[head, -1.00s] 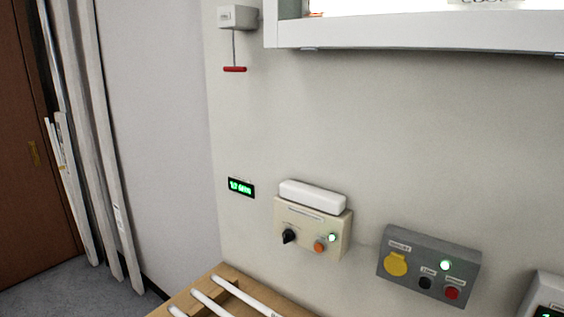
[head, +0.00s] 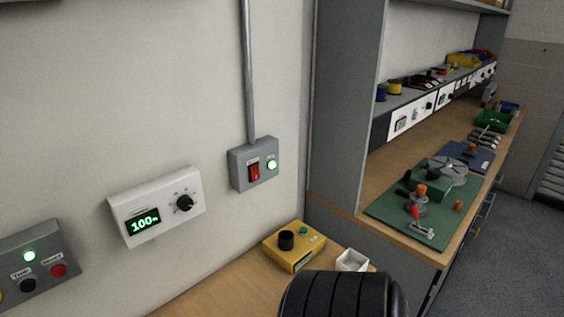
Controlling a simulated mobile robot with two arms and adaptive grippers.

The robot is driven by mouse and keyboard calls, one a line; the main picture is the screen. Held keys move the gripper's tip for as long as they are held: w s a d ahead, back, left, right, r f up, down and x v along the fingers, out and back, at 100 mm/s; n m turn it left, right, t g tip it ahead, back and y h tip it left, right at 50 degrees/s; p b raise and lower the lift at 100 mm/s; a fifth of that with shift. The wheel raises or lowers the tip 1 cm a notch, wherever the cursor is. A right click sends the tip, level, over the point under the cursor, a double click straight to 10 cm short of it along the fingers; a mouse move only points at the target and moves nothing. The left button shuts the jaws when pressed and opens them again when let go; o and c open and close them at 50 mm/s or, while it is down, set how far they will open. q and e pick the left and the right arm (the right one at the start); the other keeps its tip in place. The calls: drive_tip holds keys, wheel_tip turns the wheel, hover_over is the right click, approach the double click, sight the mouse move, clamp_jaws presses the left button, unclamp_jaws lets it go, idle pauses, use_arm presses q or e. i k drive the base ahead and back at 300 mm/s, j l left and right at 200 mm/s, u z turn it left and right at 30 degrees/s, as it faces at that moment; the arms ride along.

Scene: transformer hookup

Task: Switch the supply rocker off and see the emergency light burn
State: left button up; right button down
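The supply rocker (head: 254,171) is a red rocker switch on a grey wall box (head: 240,178) under a vertical conduit. A green lamp (head: 272,165) beside it on the box is lit. Which way the rocker is tipped is too small to tell. The emergency light is not in the current view. Neither of my grippers shows in the head view.
A white dial unit (head: 158,207) reading 100 and a grey button box (head: 38,264) hang to the left. A yellow box (head: 294,246) stands on the bench below the rocker. A black ribbed shape (head: 343,295) blocks the bottom middle. A shelved workbench (head: 375,185) is at right.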

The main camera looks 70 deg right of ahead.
sight(255, 170)
drive_tip(key=z, duration=2.05)
